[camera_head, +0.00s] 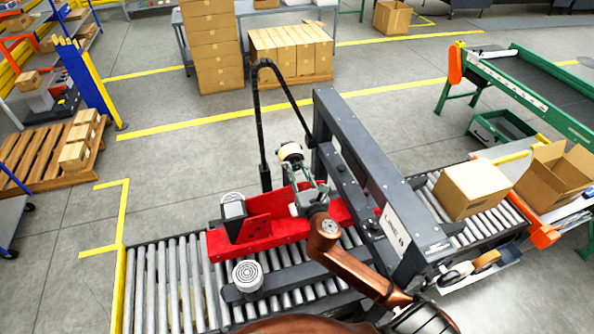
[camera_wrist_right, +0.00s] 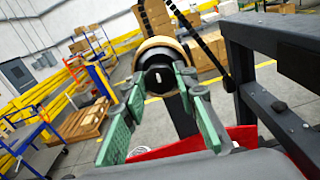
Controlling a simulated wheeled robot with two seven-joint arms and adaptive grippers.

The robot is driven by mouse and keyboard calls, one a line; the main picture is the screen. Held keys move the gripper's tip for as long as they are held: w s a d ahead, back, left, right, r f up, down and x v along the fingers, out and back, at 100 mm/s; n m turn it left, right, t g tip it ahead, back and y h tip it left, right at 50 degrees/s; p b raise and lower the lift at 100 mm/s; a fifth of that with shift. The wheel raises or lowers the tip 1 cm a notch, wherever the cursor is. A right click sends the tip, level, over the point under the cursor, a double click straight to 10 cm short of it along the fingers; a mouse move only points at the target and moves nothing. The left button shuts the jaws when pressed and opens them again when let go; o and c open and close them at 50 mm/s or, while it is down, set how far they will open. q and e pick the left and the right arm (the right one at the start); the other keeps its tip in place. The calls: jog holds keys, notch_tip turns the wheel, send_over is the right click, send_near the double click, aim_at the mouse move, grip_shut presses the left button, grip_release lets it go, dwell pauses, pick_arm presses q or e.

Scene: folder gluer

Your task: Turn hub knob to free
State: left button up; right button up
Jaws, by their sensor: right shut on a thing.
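The hub is a cream-and-black round roller (camera_head: 290,151) above the red channel of the machine, beside the dark frame. In the right wrist view the hub (camera_wrist_right: 158,47) is seen end-on, with a dark round knob (camera_wrist_right: 157,80) at its centre. My right gripper (camera_head: 299,172) reaches up to the hub from the near side. In the right wrist view its green-padded fingers (camera_wrist_right: 160,88) converge on the knob, one on each side, and are shut on it. The fingertips partly cover the knob's edges. My left gripper is not in view.
A dark gantry frame (camera_head: 365,165) stands close to the right of my gripper. A red channel (camera_head: 262,235) lies below it, over the roller conveyor (camera_head: 165,285). A bent black bar (camera_head: 262,115) rises behind the hub. A cardboard box (camera_head: 472,188) sits on the rollers at right.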

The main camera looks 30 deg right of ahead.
jog(key=m, duration=0.8)
jog(key=shift+m, duration=0.4)
jog(key=m, duration=0.4)
jog(key=shift+m, duration=2)
jog(key=o, duration=1.2)
jog(key=shift+c, duration=0.2)
jog(key=v, duration=1.2)
